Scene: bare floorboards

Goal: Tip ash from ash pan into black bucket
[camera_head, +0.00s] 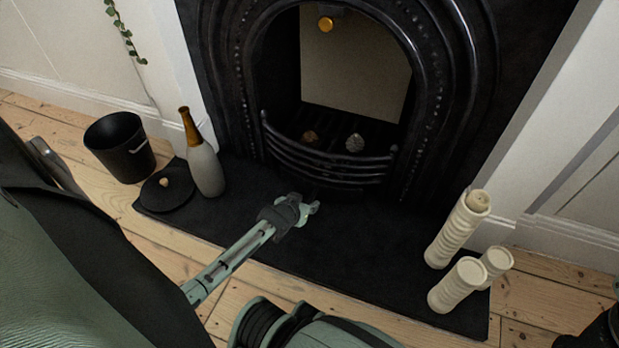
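The black bucket (120,150) stands upright on the floorboards at the left, beside the hearth. A round black lid with a pale knob (166,189) lies on the hearth's left end, close to the bucket. I cannot pick out the ash pan; the space low under the grate is dark. My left gripper (311,208) is over the dark hearth in front of the grate, with its small fingertips apart and nothing seen between them. It is well to the right of the bucket. My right gripper is not in view.
The black fireplace with its curved grate bars (330,165) stands behind the hearth slab (370,245). A grey bottle with a brown neck (205,168) stands near the bucket. Three cream ribbed pillars (458,232) stand at the hearth's right end. The hearth's middle is clear.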

